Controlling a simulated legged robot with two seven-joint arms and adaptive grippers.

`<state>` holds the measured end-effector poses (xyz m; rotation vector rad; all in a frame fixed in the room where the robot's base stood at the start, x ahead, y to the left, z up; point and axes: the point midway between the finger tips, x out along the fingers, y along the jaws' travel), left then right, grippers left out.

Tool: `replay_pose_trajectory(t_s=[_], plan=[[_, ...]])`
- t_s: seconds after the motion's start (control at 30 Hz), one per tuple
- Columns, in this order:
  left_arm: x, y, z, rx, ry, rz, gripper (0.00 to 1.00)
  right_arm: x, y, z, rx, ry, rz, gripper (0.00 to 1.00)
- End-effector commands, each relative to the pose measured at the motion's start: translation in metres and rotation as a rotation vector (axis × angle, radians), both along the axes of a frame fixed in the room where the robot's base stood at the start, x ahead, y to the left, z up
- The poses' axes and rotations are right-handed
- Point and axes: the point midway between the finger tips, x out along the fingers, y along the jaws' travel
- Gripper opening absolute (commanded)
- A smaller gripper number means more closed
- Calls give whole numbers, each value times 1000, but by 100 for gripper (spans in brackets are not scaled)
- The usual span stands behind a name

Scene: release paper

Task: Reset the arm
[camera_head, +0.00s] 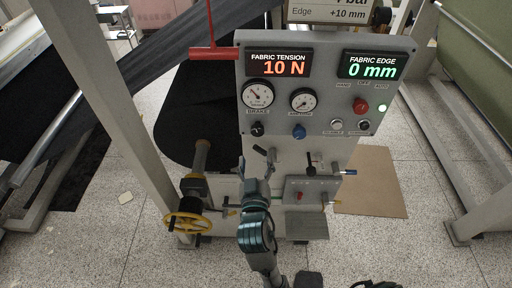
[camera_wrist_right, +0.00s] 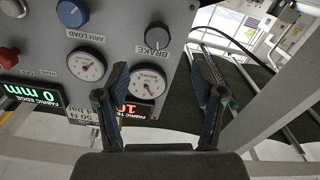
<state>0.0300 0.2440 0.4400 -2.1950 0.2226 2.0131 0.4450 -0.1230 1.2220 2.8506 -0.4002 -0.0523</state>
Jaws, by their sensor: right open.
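My right gripper (camera_head: 257,165) is in front of the lower left of the grey control panel (camera_head: 325,105), below its gauges and knobs. In the wrist view my right gripper (camera_wrist_right: 160,72) is open, with two dark fingers spread wide and nothing between them. That view shows the panel turned over, with a black BRAKE knob (camera_wrist_right: 157,36), a blue ARM LOAD knob (camera_wrist_right: 72,13) and two round gauges beyond the fingers. The gripper looks apart from the knobs. My left gripper is not in view.
A red T-shaped handle (camera_head: 214,53) is at the panel's upper left. A yellow handwheel (camera_head: 188,226) sits at the lower left. A small grey box (camera_head: 310,190) with levers is right of my gripper. A slanting post (camera_head: 110,100) stands at the left; speckled floor is open beyond.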

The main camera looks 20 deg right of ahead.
Motion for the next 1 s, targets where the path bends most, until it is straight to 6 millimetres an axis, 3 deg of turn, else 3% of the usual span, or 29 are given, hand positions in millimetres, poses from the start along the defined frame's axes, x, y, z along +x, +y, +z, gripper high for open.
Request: replay_pose_trajectory(t_s=[0.2,0.63,0.73,0.87,0.97,1.0], plan=[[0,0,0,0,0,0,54,-11,2,0,1,-1,-1,68],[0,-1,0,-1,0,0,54,-11,3,0,0,0,-1,68],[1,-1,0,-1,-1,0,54,-6,7,-8,-15,15,11,68],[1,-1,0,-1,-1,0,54,19,31,-55,-77,100,75,68],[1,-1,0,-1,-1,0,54,41,55,-124,-140,214,155,68],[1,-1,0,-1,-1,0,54,47,63,-158,-159,266,191,68]])
